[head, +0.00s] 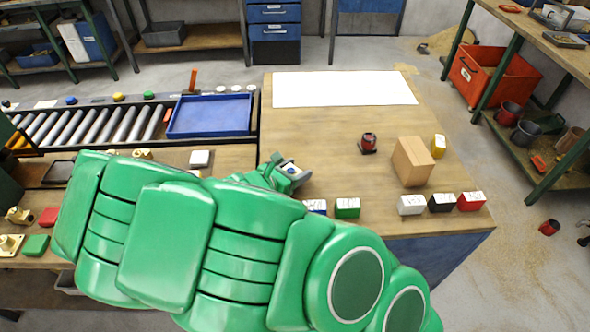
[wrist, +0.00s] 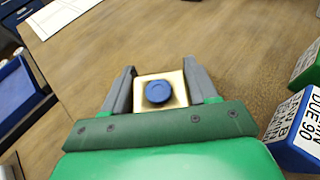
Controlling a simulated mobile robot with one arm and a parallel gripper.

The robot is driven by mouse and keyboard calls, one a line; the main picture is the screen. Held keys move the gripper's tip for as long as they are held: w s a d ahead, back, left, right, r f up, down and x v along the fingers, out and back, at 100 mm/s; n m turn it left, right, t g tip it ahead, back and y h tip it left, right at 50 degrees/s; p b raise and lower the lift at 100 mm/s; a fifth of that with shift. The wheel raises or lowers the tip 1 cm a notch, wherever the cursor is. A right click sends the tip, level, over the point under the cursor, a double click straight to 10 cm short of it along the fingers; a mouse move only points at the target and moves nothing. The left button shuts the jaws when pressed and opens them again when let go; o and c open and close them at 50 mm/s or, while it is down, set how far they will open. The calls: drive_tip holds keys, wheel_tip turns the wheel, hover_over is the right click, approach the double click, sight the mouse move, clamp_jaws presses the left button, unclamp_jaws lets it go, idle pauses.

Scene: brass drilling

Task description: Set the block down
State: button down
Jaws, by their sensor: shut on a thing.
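My gripper (head: 283,172) is over the wooden table near its left side. It is shut on a brass block (wrist: 179,84) with a round blue cap (wrist: 157,92) on top. In the wrist view the block sits between the two grey fingers, one on each side. In the head view the block (head: 291,169) shows only in part, at the end of my green arm. Its underside is hidden, so I cannot tell whether it touches the table.
A blue labelled block (wrist: 296,140) and a green one (head: 347,207) stand near the front edge. White, black and red labelled blocks (head: 471,201) stand farther right. A cardboard box (head: 412,162), a dark red item (head: 368,143) and a white sheet (head: 340,88) are also on the table. Bare wood surrounds the gripper.

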drive_tip(key=shift+f, duration=0.1)
drive_tip(key=shift+c, duration=1.6)
unclamp_jaws()
drive_tip(key=shift+v, duration=6.05)
